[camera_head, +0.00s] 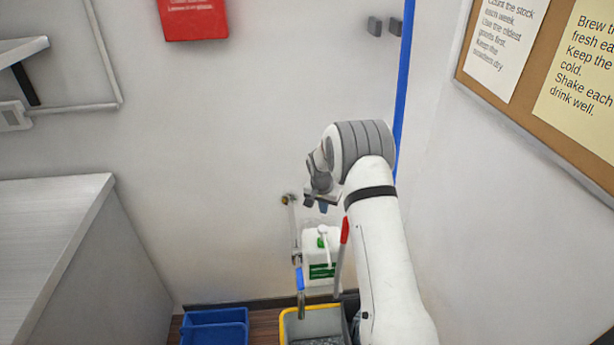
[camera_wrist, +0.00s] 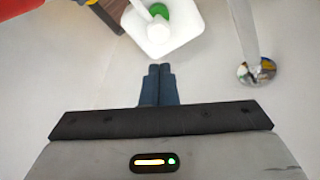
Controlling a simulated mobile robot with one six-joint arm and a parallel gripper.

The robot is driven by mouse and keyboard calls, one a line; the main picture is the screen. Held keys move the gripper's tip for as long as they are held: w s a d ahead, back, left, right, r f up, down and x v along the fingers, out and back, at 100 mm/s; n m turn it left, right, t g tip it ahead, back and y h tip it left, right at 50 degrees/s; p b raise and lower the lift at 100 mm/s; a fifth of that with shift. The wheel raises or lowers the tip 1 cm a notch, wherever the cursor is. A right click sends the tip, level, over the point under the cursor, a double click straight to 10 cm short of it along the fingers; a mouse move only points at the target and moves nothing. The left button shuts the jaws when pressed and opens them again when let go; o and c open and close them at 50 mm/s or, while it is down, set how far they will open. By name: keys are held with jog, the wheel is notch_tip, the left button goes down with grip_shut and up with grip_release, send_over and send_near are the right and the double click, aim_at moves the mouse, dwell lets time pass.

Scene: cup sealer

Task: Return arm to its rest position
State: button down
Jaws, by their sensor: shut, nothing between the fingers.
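My arm rises from the bottom of the head view and bends over at its top. My gripper (camera_head: 321,206) hangs at the arm's end, in front of the white wall, and points down. In the wrist view my gripper (camera_wrist: 160,72) has its two dark fingers side by side, shut and empty. A white jug (camera_head: 320,262) with a green label and a white pump top stands below the gripper in the head view. The jug also shows in the wrist view (camera_wrist: 171,40), beyond the fingertips and apart from them.
A yellow-rimmed grey bucket (camera_head: 284,326) and a blue bin (camera_head: 215,327) stand on the floor. A red-topped handle (camera_head: 345,231) rises beside my arm. A counter (camera_head: 50,225) is at left, a notice board (camera_head: 548,123) at right. The wall between is mostly bare.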

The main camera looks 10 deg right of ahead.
jog(key=s+r+n, duration=0.3)
jog(key=s+r, duration=1.5)
jog(key=r, duration=0.5)
jog(key=s+r+n, duration=0.1)
jog(key=s+r, duration=0.1)
jog(key=s, duration=1)
jog(key=s+r+n+t+y, duration=0.1)
jog(key=s+r+n, duration=0.1)
jog(key=s, duration=1)
jog(key=shift+s, duration=0.4)
